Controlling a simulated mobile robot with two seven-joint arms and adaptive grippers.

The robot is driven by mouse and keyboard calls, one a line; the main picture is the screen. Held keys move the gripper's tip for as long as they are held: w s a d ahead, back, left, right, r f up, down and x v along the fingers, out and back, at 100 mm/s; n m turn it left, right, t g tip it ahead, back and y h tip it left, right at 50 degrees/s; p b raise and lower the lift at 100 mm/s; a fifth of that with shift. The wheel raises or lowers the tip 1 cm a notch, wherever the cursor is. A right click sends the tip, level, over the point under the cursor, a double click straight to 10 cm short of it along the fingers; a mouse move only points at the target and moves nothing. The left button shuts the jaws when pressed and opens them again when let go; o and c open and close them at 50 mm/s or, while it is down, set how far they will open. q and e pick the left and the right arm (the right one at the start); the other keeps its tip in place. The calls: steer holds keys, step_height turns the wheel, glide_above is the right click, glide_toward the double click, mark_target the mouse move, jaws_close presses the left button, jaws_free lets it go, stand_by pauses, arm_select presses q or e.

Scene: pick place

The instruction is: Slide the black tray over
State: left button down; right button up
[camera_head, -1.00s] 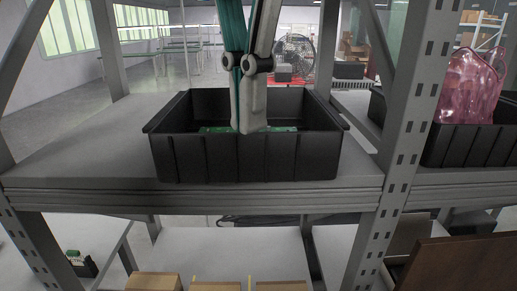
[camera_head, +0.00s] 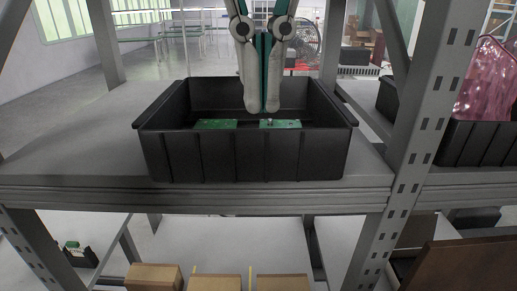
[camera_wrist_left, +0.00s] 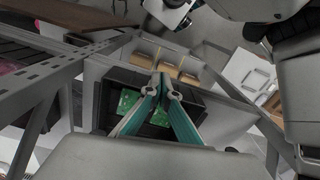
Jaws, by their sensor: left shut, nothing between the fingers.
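The black tray (camera_head: 245,157) is an open rectangular bin with ribbed sides, upright on the grey shelf near its front edge. Green circuit boards (camera_head: 216,124) lie inside it. My left gripper (camera_head: 262,107) comes down from the top of the head view, fingers together and empty. Its tips overlap the inside of the tray, just above the boards in the picture. I cannot tell whether they touch the back wall. In the left wrist view the tray (camera_wrist_left: 196,116) lies beyond the fingers, which partly hide the boards. My right gripper is not in view.
Bare shelf (camera_head: 85,150) lies left of the tray. A slotted grey upright (camera_head: 425,125) stands to the right. Beyond it, another black bin (camera_head: 480,145) holds a pink translucent item (camera_head: 488,85). Cardboard boxes (camera_head: 215,283) sit on the level below.

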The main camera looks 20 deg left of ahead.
mark_target(255, 144)
arm_select(q)
steer(key=shift+m, duration=0.3)
steer(key=w+f, duration=0.1)
steer(key=f, duration=0.5)
steer(key=w+a+f, duration=0.1)
steer(key=f, duration=0.3)
steer(key=shift+w, duration=0.3)
steer(key=shift+w+a, duration=0.2)
steer(key=shift+w, duration=0.3)
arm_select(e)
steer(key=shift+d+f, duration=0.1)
arm_select(q)
steer(key=shift+w+a, duration=0.3)
steer(key=shift+w, duration=0.45)
steer(key=shift+w+a, duration=0.3)
steer(key=shift+w, duration=0.4)
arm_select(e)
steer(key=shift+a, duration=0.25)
arm_select(q)
steer(key=shift+d, duration=0.1)
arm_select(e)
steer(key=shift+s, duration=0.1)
